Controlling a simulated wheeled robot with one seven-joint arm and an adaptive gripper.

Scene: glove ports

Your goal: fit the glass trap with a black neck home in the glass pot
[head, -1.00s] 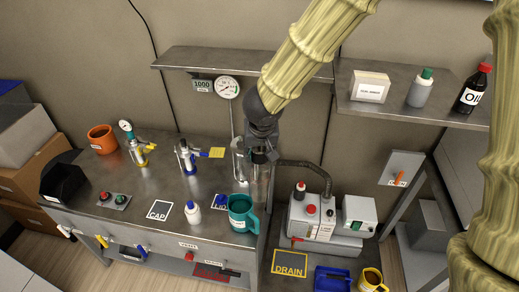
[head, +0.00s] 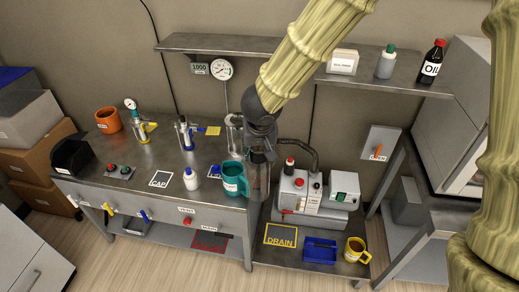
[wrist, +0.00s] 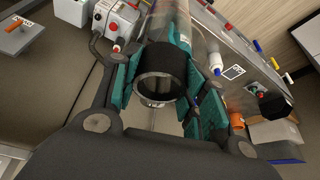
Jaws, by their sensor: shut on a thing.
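My gripper (head: 259,148) is shut on the glass trap (head: 258,182), a clear tube with a black neck. The trap hangs below my gripper, roughly upright, by the bench's front right corner. In the wrist view my gripper's teal fingers (wrist: 162,85) grip both sides of the black neck (wrist: 160,72), and the clear glass (wrist: 170,20) runs beyond it. A clear glass vessel (head: 233,136), likely the glass pot, stands on the bench behind and left of my gripper, partly hidden. The trap appears apart from it.
A teal mug (head: 232,180) stands close left of the trap. A grey pump (head: 299,192) with a black hose (head: 305,150) is at right. A white bottle (head: 190,178) and valve fittings (head: 186,135) stand on the bench. A shelf (head: 215,45) runs behind.

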